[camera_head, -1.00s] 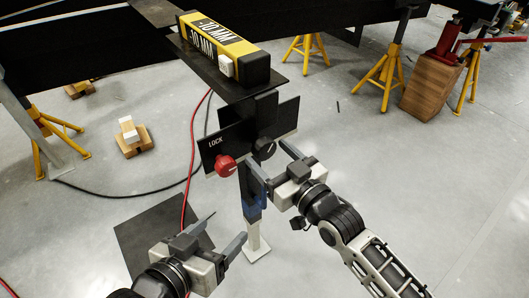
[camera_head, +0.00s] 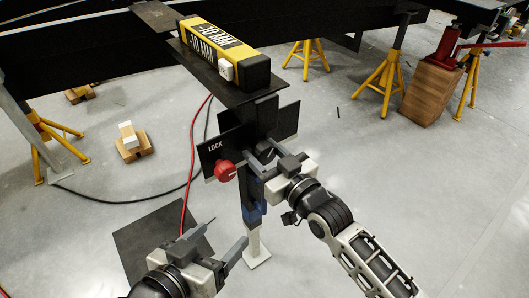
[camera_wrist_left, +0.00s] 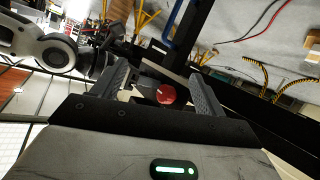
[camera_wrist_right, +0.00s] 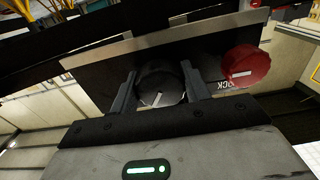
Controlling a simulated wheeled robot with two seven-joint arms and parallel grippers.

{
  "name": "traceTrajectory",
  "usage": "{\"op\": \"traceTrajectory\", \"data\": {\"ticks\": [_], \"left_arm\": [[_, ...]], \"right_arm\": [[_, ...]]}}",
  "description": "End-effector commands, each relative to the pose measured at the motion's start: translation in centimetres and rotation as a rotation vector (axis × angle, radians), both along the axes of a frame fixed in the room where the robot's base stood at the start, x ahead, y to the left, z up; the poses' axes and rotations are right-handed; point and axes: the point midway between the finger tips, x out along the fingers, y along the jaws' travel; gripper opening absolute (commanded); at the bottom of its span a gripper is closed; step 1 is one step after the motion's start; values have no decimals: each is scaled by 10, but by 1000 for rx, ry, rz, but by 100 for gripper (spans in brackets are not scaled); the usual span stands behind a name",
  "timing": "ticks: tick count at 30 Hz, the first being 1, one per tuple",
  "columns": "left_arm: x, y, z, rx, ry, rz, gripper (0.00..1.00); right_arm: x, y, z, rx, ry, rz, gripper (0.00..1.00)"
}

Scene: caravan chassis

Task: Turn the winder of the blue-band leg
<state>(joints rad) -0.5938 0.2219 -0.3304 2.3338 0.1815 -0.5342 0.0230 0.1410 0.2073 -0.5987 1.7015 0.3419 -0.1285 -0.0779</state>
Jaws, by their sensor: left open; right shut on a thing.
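The leg with the blue band (camera_head: 252,212) stands upright under the chassis corner. Its black winder knob with a white line (camera_wrist_right: 160,85) sits between the fingers of my right gripper (camera_wrist_right: 158,98), which is shut on it. In the head view my right gripper (camera_head: 264,155) reaches the knob from the right and mostly hides it. The red knob (camera_head: 225,171) on the plate marked LOCK (camera_head: 217,148) is left of it; it also shows in the right wrist view (camera_wrist_right: 246,66). My left gripper (camera_head: 227,232) is open and empty, below and apart from the red knob.
A yellow level marked -10 MM (camera_head: 220,52) lies on the plate above the leg. A red cable (camera_head: 190,170) hangs left of the leg. A dark mat (camera_head: 150,240) lies on the floor. Yellow stands (camera_head: 380,85) and a wooden block (camera_head: 432,88) are behind at right.

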Motion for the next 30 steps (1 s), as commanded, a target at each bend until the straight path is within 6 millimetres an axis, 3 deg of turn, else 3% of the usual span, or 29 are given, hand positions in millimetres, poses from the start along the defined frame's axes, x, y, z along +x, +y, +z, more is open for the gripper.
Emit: {"op": "traceTrajectory", "data": {"ticks": [8, 16, 30], "left_arm": [[0, 4, 0, 15, 38, 11, 72], [-1, 8, -14, 52, 117, 14, 72], [-1, 10, -22, 69, 169, 21, 72]], "right_arm": [[-1, 0, 2, 101, 76, 0, 24], [-1, 1, 1, 274, 201, 1, 24], [-2, 1, -1, 507, 374, 0, 24]]}}
